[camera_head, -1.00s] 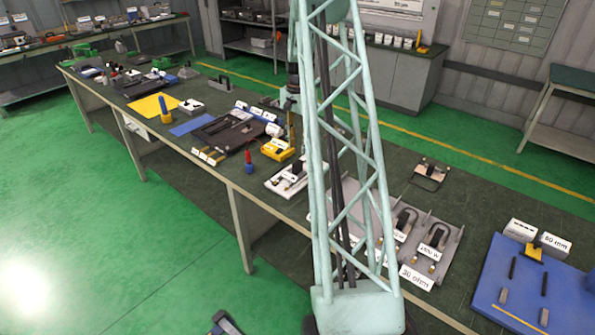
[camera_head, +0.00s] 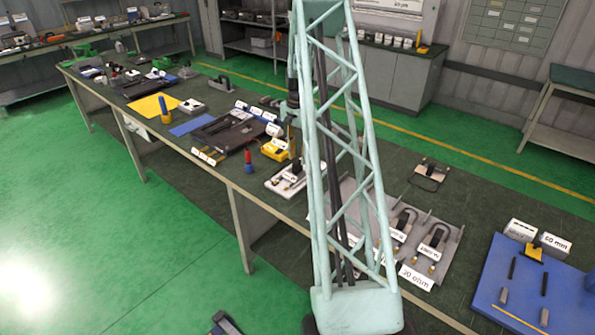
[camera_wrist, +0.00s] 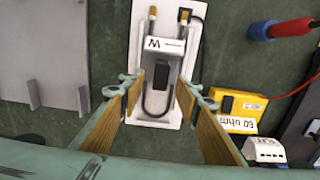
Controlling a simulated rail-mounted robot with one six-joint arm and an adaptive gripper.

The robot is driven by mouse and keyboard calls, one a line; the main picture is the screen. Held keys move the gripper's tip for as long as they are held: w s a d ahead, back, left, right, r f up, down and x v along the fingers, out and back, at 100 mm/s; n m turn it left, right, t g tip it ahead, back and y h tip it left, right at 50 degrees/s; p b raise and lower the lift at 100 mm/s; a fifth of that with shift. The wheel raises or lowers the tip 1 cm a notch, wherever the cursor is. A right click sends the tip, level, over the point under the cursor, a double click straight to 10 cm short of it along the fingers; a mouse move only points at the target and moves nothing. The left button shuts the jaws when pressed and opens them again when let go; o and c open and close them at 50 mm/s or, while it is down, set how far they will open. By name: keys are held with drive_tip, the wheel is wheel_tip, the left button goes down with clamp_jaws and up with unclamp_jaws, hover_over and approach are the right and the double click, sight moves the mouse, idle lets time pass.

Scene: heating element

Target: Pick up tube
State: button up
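A dark U-shaped tube (camera_wrist: 145,112) lies on a white plate (camera_wrist: 140,38) in the wrist view. Its two ends carry brass-coloured tips, and a grey block marked W (camera_wrist: 166,46) covers part of it. My gripper (camera_wrist: 160,92) is open, with one finger on each side of the tube and block. Its wooden-looking pads appear apart from them; the height above the plate is hard to judge. In the head view, the white plate (camera_head: 280,184) is on the long bench, partly hidden by my lattice column. The gripper's fingertips are not clear there.
A yellow box (camera_wrist: 238,106) and a red-and-blue probe (camera_wrist: 275,29) are right of the plate. A grey rack (camera_wrist: 45,50) stands to the left. The bench (camera_head: 475,215) also bears a blue board (camera_head: 520,300) at right. Bare bench lies between plate and grey rack.

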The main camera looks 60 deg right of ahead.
sight(298, 161)
drive_tip(key=shift+a+f, duration=0.15)
drive_tip(key=shift+f, duration=2.35)
drive_tip(key=shift+w, duration=0.1)
drive_tip(key=shift+c, duration=0.7)
drive_tip(key=c, duration=0.9)
drive_tip(key=shift+r, duration=0.1)
drive_tip(key=shift+r, duration=1.7)
drive_tip(key=s+a, duration=0.3)
drive_tip(key=s+a+r, duration=0.1)
drive_tip(key=s+a, duration=0.3)
drive_tip(key=s+a+b, duration=0.1)
drive_tip(key=s+a, duration=0.3)
drive_tip(key=shift+a+r, duration=0.2)
drive_tip(key=shift+a, duration=0.05)
